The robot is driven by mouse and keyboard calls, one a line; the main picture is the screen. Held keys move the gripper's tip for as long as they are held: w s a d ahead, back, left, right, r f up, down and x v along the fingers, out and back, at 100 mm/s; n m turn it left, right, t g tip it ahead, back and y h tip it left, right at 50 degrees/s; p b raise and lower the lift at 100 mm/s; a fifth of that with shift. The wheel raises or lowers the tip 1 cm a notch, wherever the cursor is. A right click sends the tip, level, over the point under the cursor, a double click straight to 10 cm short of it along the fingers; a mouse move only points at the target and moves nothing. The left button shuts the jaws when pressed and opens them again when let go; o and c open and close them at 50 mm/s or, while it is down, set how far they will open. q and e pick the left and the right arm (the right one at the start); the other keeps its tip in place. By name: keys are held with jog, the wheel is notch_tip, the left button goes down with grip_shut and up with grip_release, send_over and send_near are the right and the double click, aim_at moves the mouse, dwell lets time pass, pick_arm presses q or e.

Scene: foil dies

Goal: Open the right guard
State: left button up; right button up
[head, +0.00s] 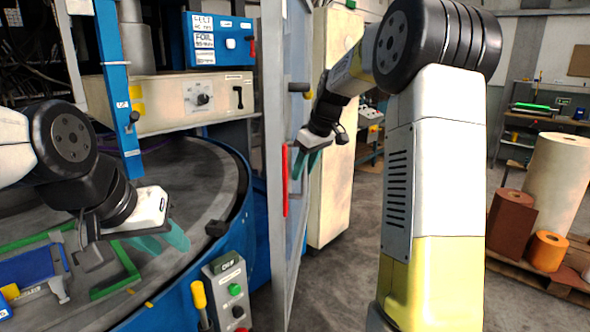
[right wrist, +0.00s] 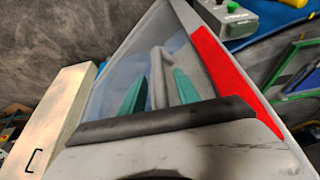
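The right guard, a clear panel in a grey frame (head: 277,130), stands nearly edge-on to me at the right side of the round table. A red strip (head: 285,180) runs down its edge; the strip also shows in the right wrist view (right wrist: 225,62). My right gripper (head: 307,163) is at the guard's right face. In the right wrist view its teal fingers (right wrist: 160,92) are apart, with a grey upright bar (right wrist: 158,78) seen between them; I cannot tell whether they touch it. My left gripper (head: 163,240) is open and empty above the round table.
The round grey table (head: 205,175) has a blue rim. A control box (head: 230,290) with a green button and a yellow-handled lever (head: 199,296) stand in front. A pale cabinet (head: 333,130) is behind the guard. Rolls (head: 548,251) stand on a pallet at right.

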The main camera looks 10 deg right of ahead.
grip_shut()
dwell(1.4)
